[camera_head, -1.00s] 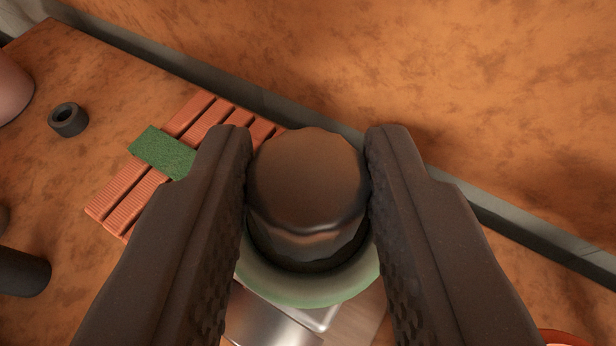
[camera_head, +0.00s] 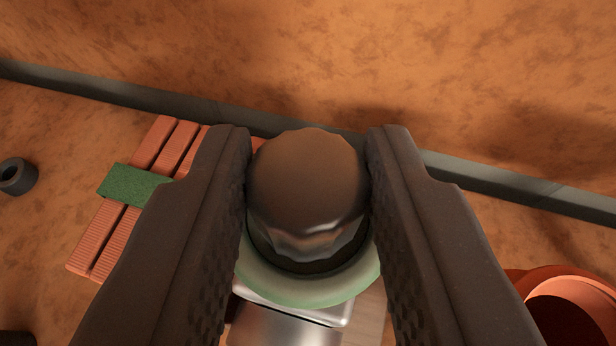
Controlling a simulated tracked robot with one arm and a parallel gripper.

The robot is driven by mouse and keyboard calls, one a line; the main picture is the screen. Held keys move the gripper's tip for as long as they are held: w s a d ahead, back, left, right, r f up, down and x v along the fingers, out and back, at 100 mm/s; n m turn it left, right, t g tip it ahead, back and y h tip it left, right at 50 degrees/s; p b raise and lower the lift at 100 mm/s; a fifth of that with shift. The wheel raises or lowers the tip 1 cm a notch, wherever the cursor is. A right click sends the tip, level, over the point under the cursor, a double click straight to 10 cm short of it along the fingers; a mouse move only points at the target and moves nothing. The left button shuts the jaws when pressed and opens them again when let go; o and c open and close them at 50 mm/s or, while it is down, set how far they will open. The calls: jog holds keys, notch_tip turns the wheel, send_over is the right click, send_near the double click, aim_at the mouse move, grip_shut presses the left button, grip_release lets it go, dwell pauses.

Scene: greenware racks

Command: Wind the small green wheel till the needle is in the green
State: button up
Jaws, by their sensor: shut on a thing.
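My gripper (camera_head: 308,135) is shut on the dark, scalloped knob (camera_head: 307,190), with one jaw on each side of it. The knob stands in the middle of the small green wheel (camera_head: 310,288), whose pale green rim shows below it between the jaws. A metal block (camera_head: 285,325) shows under the wheel. No gauge or needle is in view.
A slatted terracotta piece (camera_head: 105,235) with a green pad (camera_head: 133,186) lies to the left. A dark ring (camera_head: 17,176) is at the left edge. An orange pot (camera_head: 570,295) stands at lower right. A grey strip (camera_head: 500,187) runs along the wall's foot.

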jog(key=shift+a+r+m+h+p, duration=0.2)
jog(key=shift+m+h+p, duration=0.7)
jog(key=shift+p, duration=1.65)
jog(key=shift+a+r+m+h+p, duration=0.15)
jog(key=shift+m+h+p, duration=0.7)
jog(key=shift+p, duration=1.65)
jog(key=m+g+h+p, duration=0.1)
jog(key=m+h+p, duration=0.1)
jog(key=p, duration=0.5)
jog(key=shift+f+h, duration=0.2)
jog(key=shift+h, duration=0.35)
jog(key=shift+w+f+m+h+p, duration=0.1)
jog(key=shift+m+h+p, duration=0.35)
jog(key=shift+p, duration=0.3)
jog(key=o, duration=1)
jog(key=shift+a, duration=0.1)
